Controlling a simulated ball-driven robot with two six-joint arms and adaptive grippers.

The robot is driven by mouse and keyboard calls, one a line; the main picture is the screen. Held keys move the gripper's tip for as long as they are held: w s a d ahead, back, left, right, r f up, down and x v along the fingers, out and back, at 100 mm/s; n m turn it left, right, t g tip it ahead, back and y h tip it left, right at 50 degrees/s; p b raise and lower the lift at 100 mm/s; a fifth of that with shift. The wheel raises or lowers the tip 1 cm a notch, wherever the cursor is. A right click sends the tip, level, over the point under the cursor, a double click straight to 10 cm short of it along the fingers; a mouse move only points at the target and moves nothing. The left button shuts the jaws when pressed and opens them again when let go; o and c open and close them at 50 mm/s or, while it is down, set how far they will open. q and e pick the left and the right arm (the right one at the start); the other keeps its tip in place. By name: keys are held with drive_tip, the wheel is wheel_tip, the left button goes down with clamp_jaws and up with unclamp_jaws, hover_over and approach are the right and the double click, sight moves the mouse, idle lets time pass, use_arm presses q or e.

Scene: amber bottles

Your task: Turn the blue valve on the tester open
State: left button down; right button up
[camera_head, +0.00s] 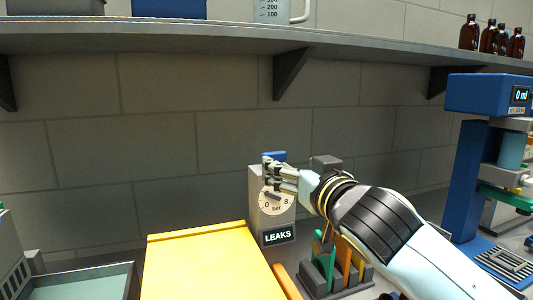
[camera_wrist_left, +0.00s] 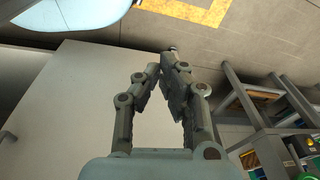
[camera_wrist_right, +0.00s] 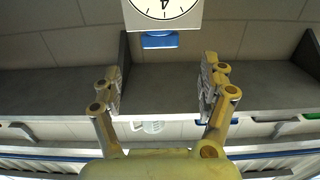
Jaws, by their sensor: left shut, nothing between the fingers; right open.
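The tester (camera_head: 256,212) is a grey box with a round white dial (camera_head: 276,202) and a "LEAKS" display, against the back wall. Its blue valve (camera_head: 276,155) is on top, partly hidden by my right gripper. My right gripper (camera_head: 272,174) is open in front of the tester's upper part. In the right wrist view the picture is upside down; the blue valve (camera_wrist_right: 160,40) shows past the open fingers (camera_wrist_right: 162,82), centred between them. I see no contact. My left gripper (camera_wrist_left: 166,72) is shut and empty; it is out of the head view.
A tool holder (camera_head: 335,285) stands right of the tester, under my right arm. A yellow panel (camera_head: 205,265) and a tray (camera_head: 85,285) lie to the left. A blue machine (camera_head: 467,180) stands at the right. A shelf (camera_head: 200,38) above holds amber bottles (camera_head: 490,40) and a beaker (camera_head: 272,10).

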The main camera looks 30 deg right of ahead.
sight(276, 154)
drive_tip(key=p+x, duration=0.1)
drive_tip(key=x, duration=0.3)
drive_tip(key=p+x, duration=0.2)
drive_tip(key=x, duration=0.2)
drive_tip(key=shift+w+r, duration=0.2)
drive_tip(key=shift+w, duration=0.05)
drive_tip(key=shift+w+d, duration=0.1)
drive_tip(key=shift+w, duration=0.55)
drive_tip(key=shift+c, duration=2.6)
drive_tip(key=c, duration=0.5)
drive_tip(key=shift+c, duration=0.8)
use_arm(q)
drive_tip(key=s+r, duration=0.1)
drive_tip(key=s, duration=0.1)
drive_tip(key=s+r, duration=0.2)
drive_tip(key=shift+a+r, duration=0.15)
drive_tip(key=shift+a, duration=0.05)
